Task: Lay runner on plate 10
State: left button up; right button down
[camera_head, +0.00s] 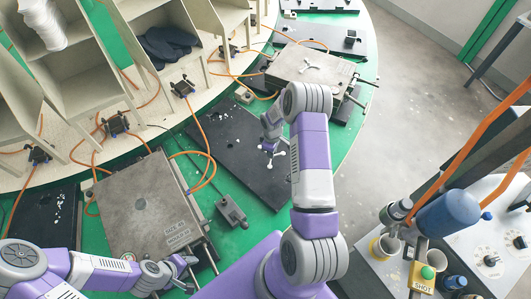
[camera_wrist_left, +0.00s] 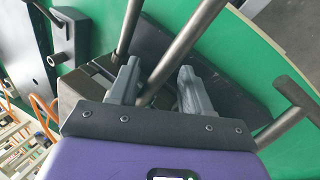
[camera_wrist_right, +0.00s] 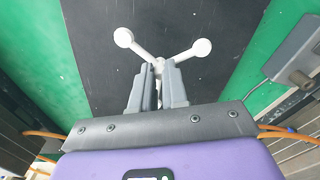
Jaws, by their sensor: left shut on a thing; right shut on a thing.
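A white three-armed runner (camera_head: 271,152) with round ends is held by my right gripper (camera_head: 272,138) above a black plate (camera_head: 232,143). In the right wrist view the runner (camera_wrist_right: 160,52) shows two arms spread forward; its root is between the shut fingers (camera_wrist_right: 158,80). I cannot tell which plate is number 10.
Another grey mould (camera_head: 312,72) at the back bears a similar white runner. A grey box (camera_head: 231,210) stands on the green table beside the black plate. Orange cables lie around. Beige shelving (camera_head: 75,60) is at the left; a blue cylinder (camera_head: 450,217) stands on the right-hand station.

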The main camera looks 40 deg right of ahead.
pick_arm(q)
jog(key=shift+w+a, duration=0.1)
pick_arm(e)
jog(key=shift+d+f, duration=0.1)
jog(key=shift+f, duration=0.6)
jog(key=shift+d+f, duration=0.1)
jog(key=shift+f, duration=0.2)
pick_arm(q)
jog(key=shift+s, duration=0.3)
pick_arm(e)
jog(key=shift+s+f, duration=0.2)
jog(key=shift+f, duration=1.45)
jog(key=shift+f, duration=0.1)
pick_arm(q)
jog(key=shift+f, duration=0.15)
pick_arm(e)
jog(key=shift+f, duration=0.1)
jog(key=c, duration=1.1)
grip_release()
jog(key=shift+c, duration=0.2)
